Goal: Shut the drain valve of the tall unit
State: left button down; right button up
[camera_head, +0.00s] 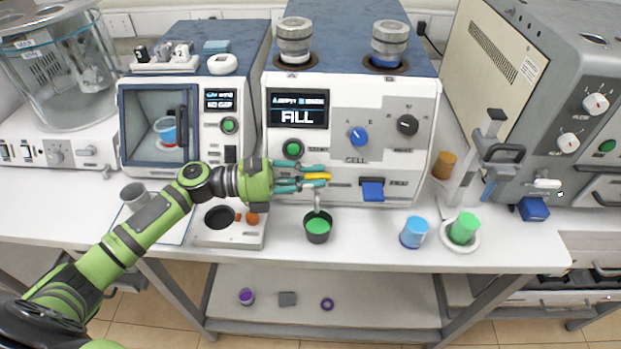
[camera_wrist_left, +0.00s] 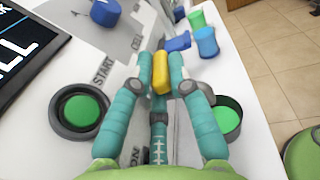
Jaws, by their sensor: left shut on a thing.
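The tall unit (camera_head: 350,130) stands mid-bench, its display reading FILL. Its drain valve has a yellow handle (camera_head: 317,176) low on the front, above a small spout (camera_head: 317,202). My left gripper (camera_head: 322,176) is shut on the yellow handle, which lies roughly level along the front. In the left wrist view the fingertips (camera_wrist_left: 160,80) close on both sides of the yellow handle (camera_wrist_left: 160,73). The fingers hide part of the valve. A dark cup (camera_head: 318,239) with green contents stands under the spout. My right gripper is not in view.
A blue lever (camera_head: 373,190) sits right of the valve on the same unit. A blue cup (camera_head: 414,232) and a green cup (camera_head: 464,228) stand near the bench's front edge. A stand with a dark round opening (camera_head: 219,217) lies below my left arm.

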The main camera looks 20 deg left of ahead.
pick_arm(q)
jog(key=shift+s+d+f, duration=0.1)
jog(key=shift+s+f, duration=0.05)
jog(key=shift+f, duration=0.05)
jog(key=c, duration=1.2)
grip_release()
jog(key=shift+c, duration=0.2)
jog(key=shift+s+a, duration=0.1)
jog(key=shift+a, duration=0.2)
jog(key=v, duration=0.7)
jog(key=shift+a+r, duration=0.2)
jog(key=shift+a, duration=0.05)
jog(key=shift+s, duration=0.1)
